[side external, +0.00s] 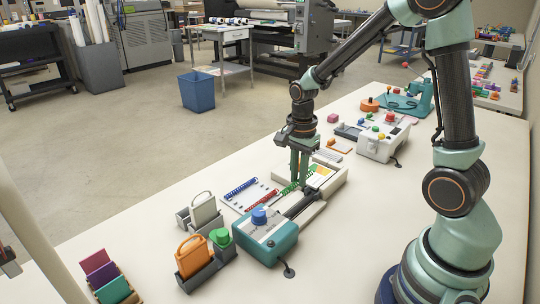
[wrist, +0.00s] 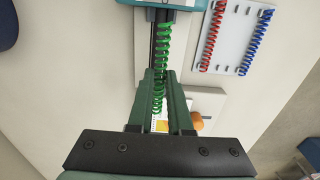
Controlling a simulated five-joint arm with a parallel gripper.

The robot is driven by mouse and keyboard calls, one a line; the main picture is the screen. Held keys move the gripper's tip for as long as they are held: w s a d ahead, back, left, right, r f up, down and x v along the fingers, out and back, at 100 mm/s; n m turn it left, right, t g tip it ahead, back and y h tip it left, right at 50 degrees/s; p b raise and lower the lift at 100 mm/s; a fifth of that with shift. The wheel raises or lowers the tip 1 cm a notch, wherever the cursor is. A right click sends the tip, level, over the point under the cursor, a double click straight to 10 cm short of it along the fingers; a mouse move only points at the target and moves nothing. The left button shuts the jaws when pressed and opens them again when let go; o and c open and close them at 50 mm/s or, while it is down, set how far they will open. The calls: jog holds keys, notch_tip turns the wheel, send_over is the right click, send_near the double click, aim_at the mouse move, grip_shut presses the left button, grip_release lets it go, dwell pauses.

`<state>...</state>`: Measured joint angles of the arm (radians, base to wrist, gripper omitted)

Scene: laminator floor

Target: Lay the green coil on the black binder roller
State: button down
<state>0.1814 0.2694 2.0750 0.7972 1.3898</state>
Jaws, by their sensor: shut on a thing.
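The green coil (side external: 289,188) is a thin spiral. My gripper (side external: 300,180) is shut on it, fingers pointing down. In the wrist view the coil (wrist: 164,45) runs lengthwise between my fingers (wrist: 162,80) and out past their tips toward the teal machine. The black binder roller (side external: 301,204) is a dark bar extending from the teal and white binder (side external: 266,240). In the wrist view the roller (wrist: 153,40) shows just left of the coil and nearly parallel to it. I cannot tell whether they touch. My fingers hide part of the coil.
A white board (wrist: 235,25) beside the binder holds a red coil (wrist: 212,40) and a blue coil (wrist: 257,42). Grey holders with an orange piece (side external: 193,256) stand at the front left. A white machine (side external: 383,142) stands farther back. Bare table lies left of the board.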

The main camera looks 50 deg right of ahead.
aim_at(297, 207)
jog(key=shift+s+f, duration=0.25)
jog(key=shift+f, duration=3.15)
jog(key=c, duration=0.8)
grip_release()
jog(key=shift+o, duration=0.2)
